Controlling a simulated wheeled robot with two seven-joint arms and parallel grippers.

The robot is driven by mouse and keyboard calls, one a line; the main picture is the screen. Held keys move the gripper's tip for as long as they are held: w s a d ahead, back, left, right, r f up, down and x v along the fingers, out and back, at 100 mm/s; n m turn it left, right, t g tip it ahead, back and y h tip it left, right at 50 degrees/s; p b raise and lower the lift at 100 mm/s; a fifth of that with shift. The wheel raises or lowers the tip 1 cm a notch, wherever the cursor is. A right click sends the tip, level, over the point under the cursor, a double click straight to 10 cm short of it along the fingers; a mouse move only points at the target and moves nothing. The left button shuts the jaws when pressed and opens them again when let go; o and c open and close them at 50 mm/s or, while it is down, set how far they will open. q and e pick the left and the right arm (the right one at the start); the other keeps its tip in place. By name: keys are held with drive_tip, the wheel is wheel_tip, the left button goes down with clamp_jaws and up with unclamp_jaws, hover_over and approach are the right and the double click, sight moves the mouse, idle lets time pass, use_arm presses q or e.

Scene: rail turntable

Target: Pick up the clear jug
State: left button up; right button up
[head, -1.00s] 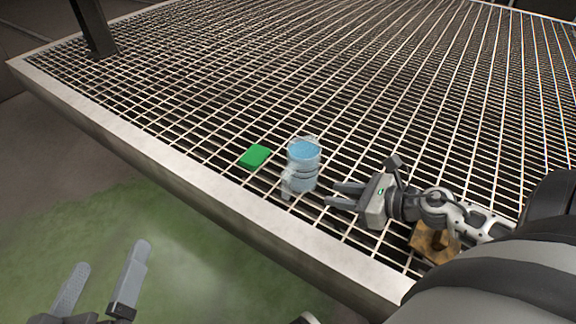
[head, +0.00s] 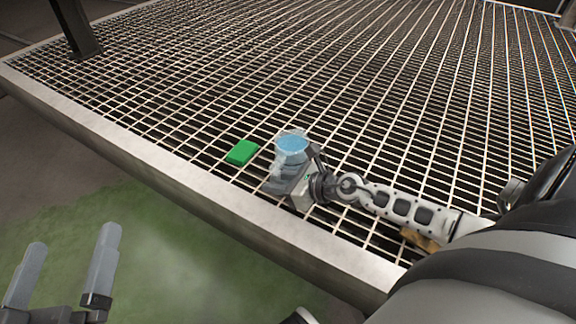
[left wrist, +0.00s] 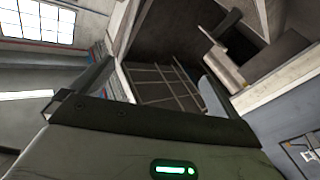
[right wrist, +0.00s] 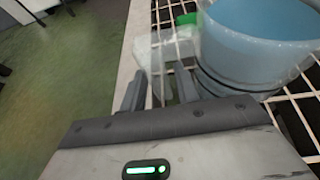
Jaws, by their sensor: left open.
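The clear jug (head: 291,146), with blue contents, stands upright on the metal grating near its front edge. It fills the upper right of the right wrist view (right wrist: 250,50), its handle (right wrist: 150,55) on the left side. My right gripper (head: 283,184) is low at the jug's handle side. In the right wrist view its fingers (right wrist: 158,92) are drawn close together at the handle; the exact contact is hard to see. My left gripper (head: 62,275) is open and empty, away from the jug, over the green floor.
A green block (head: 242,152) lies on the grating (head: 400,110) just left of the jug. A brownish object (head: 420,240) is partly hidden under my right arm. The grating's solid rim (head: 190,190) runs along the front. The grating behind the jug is clear.

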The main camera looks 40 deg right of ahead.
drive_tip(key=shift+w+a+f, duration=0.15)
drive_tip(key=shift+w+f, duration=0.05)
drive_tip(key=shift+w, duration=0.15)
clamp_jaws()
drive_tip(key=shift+r, duration=0.15)
drive_tip(key=shift+r, duration=0.1)
